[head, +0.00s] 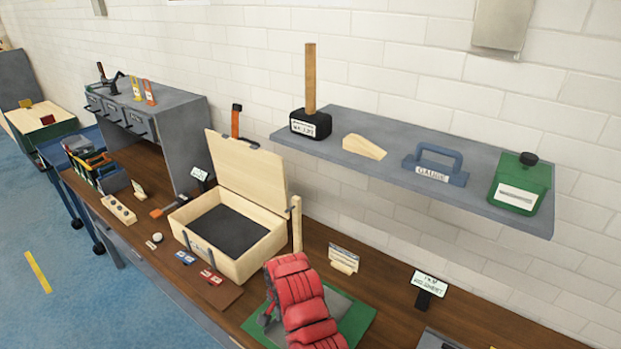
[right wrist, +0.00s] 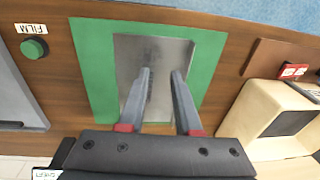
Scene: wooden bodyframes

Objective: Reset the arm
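My right arm (head: 300,305), padded in red, reaches in from the bottom of the head view over a green mat (head: 358,322) with a grey plate on it. The head view mostly hides its gripper behind the arm; a grey finger shows at its left side. In the right wrist view the right gripper (right wrist: 162,72) is open, its two grey fingers apart and empty above the grey plate (right wrist: 170,48). I cannot tell whether the fingertips touch the plate. My left gripper is in neither view.
An open wooden box (head: 262,252) with a dark lining stands left of the arm on the brown bench. A grey shelf (head: 400,178) above holds a mallet (head: 310,115), a wooden wedge (head: 364,147), a blue-handled gauge (head: 433,165) and a green container (head: 519,183). A small sign (head: 428,285) stands right.

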